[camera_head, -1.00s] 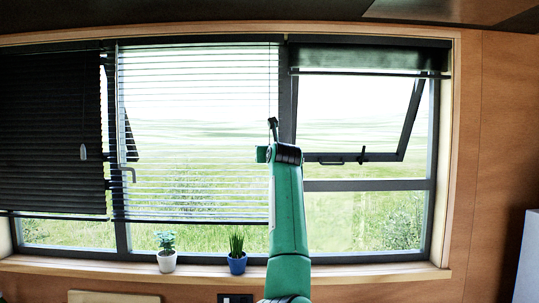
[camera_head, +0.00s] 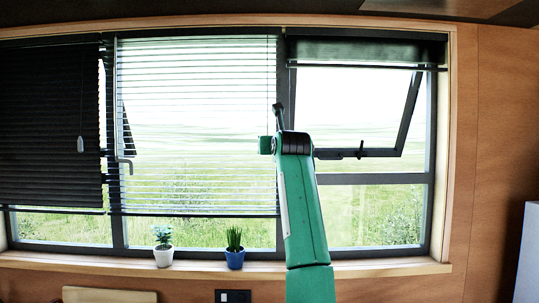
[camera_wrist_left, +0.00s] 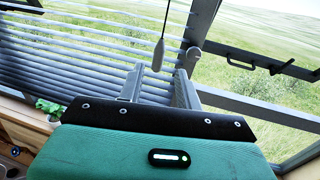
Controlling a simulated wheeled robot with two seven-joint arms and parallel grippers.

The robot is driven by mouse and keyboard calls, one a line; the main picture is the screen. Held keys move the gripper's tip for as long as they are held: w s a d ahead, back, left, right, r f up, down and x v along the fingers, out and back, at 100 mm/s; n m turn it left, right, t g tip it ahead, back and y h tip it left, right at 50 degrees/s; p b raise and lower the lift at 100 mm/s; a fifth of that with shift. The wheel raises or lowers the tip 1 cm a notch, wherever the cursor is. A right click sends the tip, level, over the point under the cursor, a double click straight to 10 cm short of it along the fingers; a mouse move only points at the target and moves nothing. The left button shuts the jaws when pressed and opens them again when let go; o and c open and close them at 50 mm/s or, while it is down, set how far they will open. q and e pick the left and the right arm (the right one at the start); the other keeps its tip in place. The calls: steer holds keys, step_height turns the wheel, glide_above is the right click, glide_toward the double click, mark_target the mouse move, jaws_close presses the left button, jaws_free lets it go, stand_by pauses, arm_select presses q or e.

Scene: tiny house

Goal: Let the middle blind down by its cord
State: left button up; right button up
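The middle blind (camera_head: 195,130) hangs with its slats tilted open. Its bottom rail (camera_head: 195,215) is above the sill, with a strip of bare glass below. In the left wrist view its slats (camera_wrist_left: 75,55) fill the left side. A thin cord with a dark tassel (camera_wrist_left: 158,55) hangs at the blind's right side. My left gripper (camera_wrist_left: 158,85) is open, its two fingers apart below the tassel; no contact with the cord is visible. In the head view the left gripper (camera_head: 279,108) is raised by the blind's right edge, and the arm hides the cord's lower end. My right gripper is out of view.
The left blind (camera_head: 50,120) is dark and closed, with a tassel (camera_head: 80,145). The right blind (camera_head: 370,50) is gathered high above a tilted-open window with a latch (camera_head: 360,150). Two potted plants (camera_head: 163,257) (camera_head: 235,260) stand on the sill (camera_head: 400,268).

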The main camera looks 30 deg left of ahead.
arm_select(q)
steer(key=b+v, duration=0.2)
steer(key=v, duration=0.4)
steer(key=shift+f, duration=0.1)
stand_by(0.4)
